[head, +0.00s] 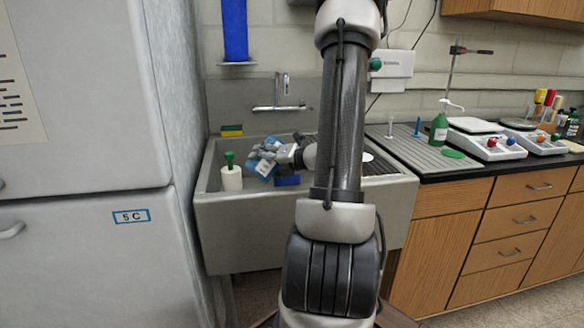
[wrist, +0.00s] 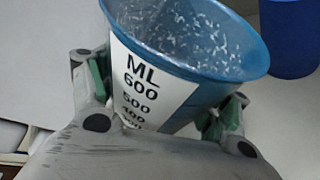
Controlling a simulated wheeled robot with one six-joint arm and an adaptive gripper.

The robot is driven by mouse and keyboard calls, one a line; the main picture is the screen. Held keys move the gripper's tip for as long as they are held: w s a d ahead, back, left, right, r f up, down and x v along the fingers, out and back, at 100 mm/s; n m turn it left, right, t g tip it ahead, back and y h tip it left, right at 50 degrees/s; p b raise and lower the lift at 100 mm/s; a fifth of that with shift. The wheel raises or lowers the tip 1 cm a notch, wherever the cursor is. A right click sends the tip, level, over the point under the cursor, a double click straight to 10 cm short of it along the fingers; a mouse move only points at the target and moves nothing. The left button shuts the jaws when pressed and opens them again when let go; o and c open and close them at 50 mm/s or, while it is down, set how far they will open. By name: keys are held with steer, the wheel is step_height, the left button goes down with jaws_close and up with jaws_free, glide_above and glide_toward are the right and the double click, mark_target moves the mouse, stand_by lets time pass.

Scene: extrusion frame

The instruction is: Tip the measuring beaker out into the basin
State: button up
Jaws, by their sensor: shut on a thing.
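The measuring beaker (head: 264,168) is blue with a white scale label. In the wrist view the beaker (wrist: 160,85) shows "ML 600, 500, 400" and an open mouth with white specks inside. My gripper (head: 275,153) is shut on it, with green-padded fingers on both sides in the wrist view. In the head view the beaker is tilted and held over the basin (head: 300,232), a grey sink below the tap. I see no stream leaving the beaker. My arm hides the basin's middle right.
A white bottle with a green top (head: 231,178) stands at the basin's left. A blue object (head: 287,180) is in the basin below my gripper. A tap (head: 281,105) rises behind. A yellow-green sponge (head: 232,130) lies on the back rim. A fridge (head: 85,120) borders the left.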

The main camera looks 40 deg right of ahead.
steer(key=shift+r+n+h, duration=0.2)
steer(key=shift+n+h, duration=0.5)
steer(key=shift+n, duration=0.3)
steer(key=a+n+h, duration=0.1)
steer(key=a+n+b, duration=0.1)
steer(key=shift+a+r+n+g+h, duration=0.1)
steer(key=shift+r+n+g+h, duration=0.2)
steer(key=shift+r+g+h, duration=0.1)
steer(key=shift+w+a+r+n+h+b, duration=0.1)
steer(key=shift+a+r+n+h+b, duration=0.3)
steer(key=shift+n+h, duration=0.65)
steer(key=shift+a, duration=0.1)
